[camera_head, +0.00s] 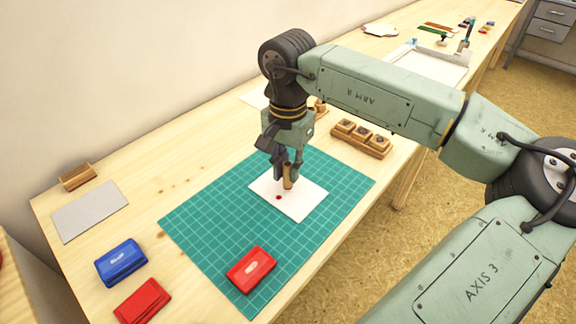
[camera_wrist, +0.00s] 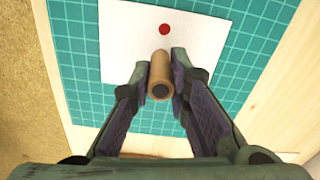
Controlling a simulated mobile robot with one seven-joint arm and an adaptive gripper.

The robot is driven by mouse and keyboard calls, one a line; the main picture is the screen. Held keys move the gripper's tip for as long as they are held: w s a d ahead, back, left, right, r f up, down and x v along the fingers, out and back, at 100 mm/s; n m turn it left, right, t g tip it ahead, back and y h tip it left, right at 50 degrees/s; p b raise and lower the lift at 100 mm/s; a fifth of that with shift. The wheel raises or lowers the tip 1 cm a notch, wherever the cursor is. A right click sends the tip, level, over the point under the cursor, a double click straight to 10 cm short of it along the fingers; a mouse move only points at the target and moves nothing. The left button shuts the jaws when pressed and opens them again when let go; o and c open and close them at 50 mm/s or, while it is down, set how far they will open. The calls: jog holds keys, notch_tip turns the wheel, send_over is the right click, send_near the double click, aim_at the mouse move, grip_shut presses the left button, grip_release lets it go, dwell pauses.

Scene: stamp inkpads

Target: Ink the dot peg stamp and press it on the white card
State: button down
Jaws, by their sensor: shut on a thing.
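My gripper (camera_head: 284,172) is shut on the dot peg stamp (camera_head: 288,178), a small wooden cylinder held upright over the white card (camera_head: 308,203). In the wrist view the peg (camera_wrist: 160,80) sits between the two fingers, its dark round top facing the camera. The card (camera_wrist: 125,40) lies on the green cutting mat and bears one red dot (camera_wrist: 165,29), a little apart from the peg. The dot also shows in the head view (camera_head: 278,197). I cannot tell whether the peg's lower end touches the card. A red inkpad (camera_head: 251,268) lies on the mat's near part.
The green mat (camera_head: 205,220) covers the table's middle. A blue pad (camera_head: 121,262) and another red pad (camera_head: 142,301) lie left of it. A grey sheet (camera_head: 90,211) and a wooden holder (camera_head: 77,177) are farther left. A wooden stamp rack (camera_head: 361,138) stands right of the mat.

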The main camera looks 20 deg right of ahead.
jog(key=shift+f+b, duration=0.65)
jog(key=shift+b, duration=0.05)
dwell(2.1)
jog(key=shift+r, duration=0.2)
jog(key=shift+r+p, duration=0.3)
jog(key=shift+r, duration=0.15)
jog(key=shift+r, duration=0.1)
jog(key=shift+r+p, duration=1.75)
jog(key=shift+r, duration=0.95)
